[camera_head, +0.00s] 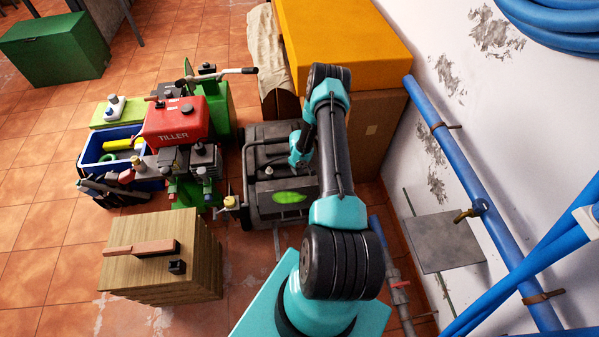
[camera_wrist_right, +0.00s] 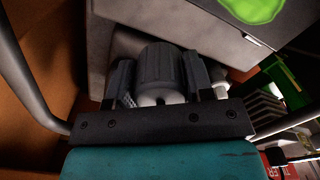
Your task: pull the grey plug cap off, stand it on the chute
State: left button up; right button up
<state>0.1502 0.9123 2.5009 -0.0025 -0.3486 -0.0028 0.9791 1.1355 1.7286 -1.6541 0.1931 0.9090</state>
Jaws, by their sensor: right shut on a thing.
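My right gripper (camera_wrist_right: 157,75) is shut on the grey plug cap (camera_wrist_right: 158,68), which shows ribbed between the two dark fingers in the right wrist view. Whether the cap still sits on its plug cannot be told, as its far end is hidden. In the head view my right arm reaches over the dark grey machine (camera_head: 283,202), and its wrist hides the cap. This machine has a bright green oval on its front, also at the top of the right wrist view (camera_wrist_right: 255,8). I cannot pick out the chute for certain. My left gripper is out of view.
A red tiller (camera_head: 175,120) with a green frame stands left of the machine. A wooden block (camera_head: 160,275) stands in front. An orange-topped box (camera_head: 340,40) is behind, and blue pipes (camera_head: 480,205) run along the right wall.

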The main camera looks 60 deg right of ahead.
aim_at(300, 181)
jog(key=shift+f, duration=3.45)
jog(key=shift+f, duration=0.65)
jog(key=o, duration=1.1)
notch_tip(300, 181, up, 17)
jog(key=shift+r, duration=0.2)
